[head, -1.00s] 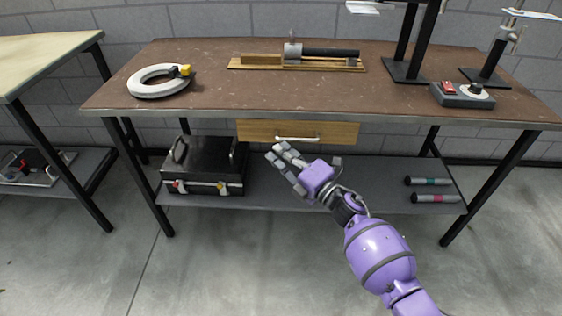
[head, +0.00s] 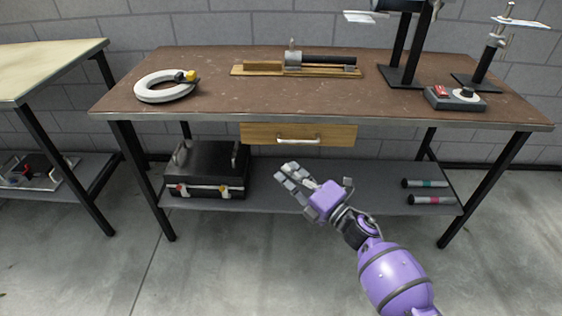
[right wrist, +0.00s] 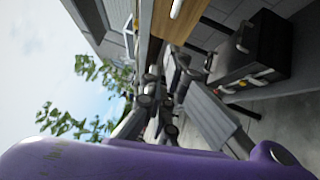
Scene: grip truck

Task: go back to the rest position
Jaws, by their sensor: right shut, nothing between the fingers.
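My right gripper (head: 290,178) is in the head view, in front of the workbench and below its wooden drawer (head: 298,134). It is shut and empty, with its fingers pointing up and to the left, apart from the drawer handle (head: 298,141). In the right wrist view its fingers (right wrist: 160,98) show near the middle. The drawer is closed as far as I can see. My left gripper is not in any view.
The workbench (head: 230,95) holds a white ring (head: 150,92), a wooden jig with a dark tube (head: 330,59), and a grey box with a red switch (head: 455,98). A black case (head: 207,165) and two dark cylinders (head: 425,183) lie on the lower shelf. The floor in front is clear.

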